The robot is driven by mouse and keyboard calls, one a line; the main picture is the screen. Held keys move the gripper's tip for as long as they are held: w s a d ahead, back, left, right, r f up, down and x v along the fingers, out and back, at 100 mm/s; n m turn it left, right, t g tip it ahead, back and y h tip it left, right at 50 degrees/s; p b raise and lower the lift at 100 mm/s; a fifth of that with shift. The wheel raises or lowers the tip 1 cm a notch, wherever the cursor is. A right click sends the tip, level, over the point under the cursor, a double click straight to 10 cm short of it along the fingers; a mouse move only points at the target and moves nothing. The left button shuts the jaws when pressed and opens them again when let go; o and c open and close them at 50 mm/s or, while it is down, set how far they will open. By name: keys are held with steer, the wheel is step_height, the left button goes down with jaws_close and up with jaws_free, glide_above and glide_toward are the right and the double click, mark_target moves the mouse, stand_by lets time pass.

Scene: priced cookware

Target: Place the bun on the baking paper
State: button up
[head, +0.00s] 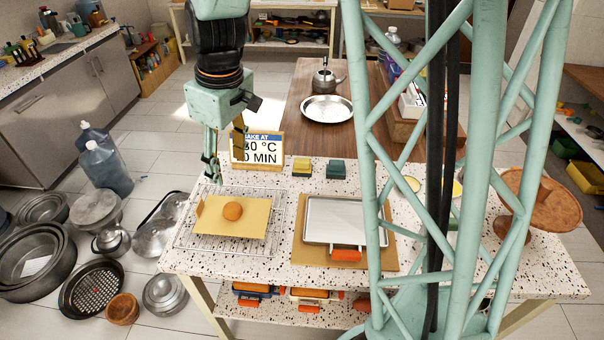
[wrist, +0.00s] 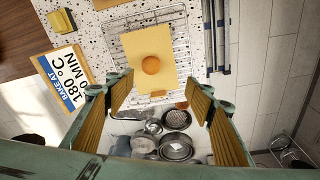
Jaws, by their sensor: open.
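The bun (head: 232,211), a small round orange-brown ball, rests on a flat tan sheet of baking paper (head: 212,226) that lies on a wire rack (head: 184,238) at the left of the speckled counter. The wrist view also shows the bun (wrist: 151,65) near the middle of the paper (wrist: 150,38). My gripper (head: 224,164) is open and empty, above and behind the rack. It is apart from the bun. In the wrist view its fingers (wrist: 160,98) are spread wide, with nothing between them but the view of the scene below.
A metal tray (head: 335,219) with an orange handle grip sits on a brown board (head: 300,254) to the right. A bake sign (head: 257,150) stands behind the rack, near my gripper. Two sponges (head: 302,167) (head: 336,169) lie behind the tray. Pans (head: 90,285) cover the floor at left.

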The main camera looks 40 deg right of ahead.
steer(key=s+r+m+t, duration=0.1)
steer(key=s+r+m, duration=0.2)
steer(key=s+r, duration=1)
steer(key=s+r+m+t, duration=0.1)
steer(key=s+r, duration=0.5)
steer(key=s, duration=1.2)
steer(key=shift+s+m+h, duration=0.15)
steer(key=shift+m+h, duration=0.15)
steer(key=shift+m, duration=0.6)
